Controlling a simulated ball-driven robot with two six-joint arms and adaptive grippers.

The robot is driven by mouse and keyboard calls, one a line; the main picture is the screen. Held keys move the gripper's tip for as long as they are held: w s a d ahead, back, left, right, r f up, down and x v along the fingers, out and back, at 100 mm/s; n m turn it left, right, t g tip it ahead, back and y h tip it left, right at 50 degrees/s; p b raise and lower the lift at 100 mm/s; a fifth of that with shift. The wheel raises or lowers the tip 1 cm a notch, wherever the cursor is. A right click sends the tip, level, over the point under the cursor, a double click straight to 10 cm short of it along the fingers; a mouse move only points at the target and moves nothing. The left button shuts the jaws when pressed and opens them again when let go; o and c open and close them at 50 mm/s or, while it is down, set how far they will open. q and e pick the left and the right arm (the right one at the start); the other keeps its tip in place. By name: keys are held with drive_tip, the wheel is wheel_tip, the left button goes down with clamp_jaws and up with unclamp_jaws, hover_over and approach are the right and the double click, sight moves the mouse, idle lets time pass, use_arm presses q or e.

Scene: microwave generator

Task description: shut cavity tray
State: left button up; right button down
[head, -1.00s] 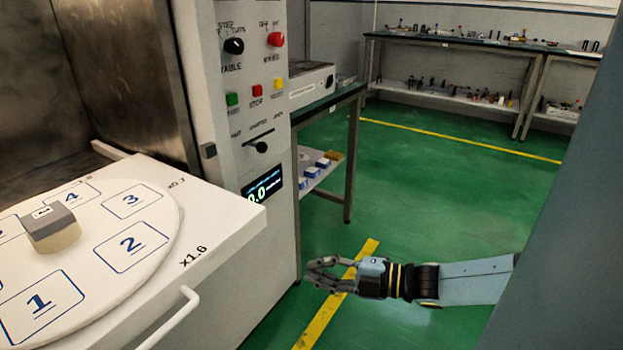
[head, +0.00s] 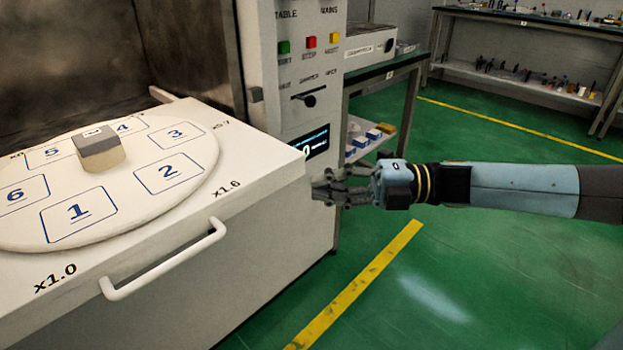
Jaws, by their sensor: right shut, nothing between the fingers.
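The white cavity tray (head: 262,172) is pulled out of the dark metal cavity (head: 65,50) at the left. A round plate (head: 120,205) with numbered squares lies on it, and a grey and beige block (head: 98,150) stands on the plate. A white bar handle (head: 165,268) is on the tray's front face. My right gripper (head: 318,186) is shut and empty. It is at the tray's right front corner, to the right of the handle and apart from it; I cannot tell whether it touches the corner. My left gripper is not in view.
The control panel (head: 312,75) with buttons and a lever knob stands behind the tray. A side table (head: 385,78) is right of the panel, and shelves with small items (head: 520,85) stand at the back. The green floor (head: 480,240) at the right is open.

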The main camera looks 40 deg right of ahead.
sight(281, 176)
drive_tip(key=shift+w+b, duration=0.3)
drive_tip(key=shift+w, duration=1.5)
drive_tip(key=shift+w, duration=0.1)
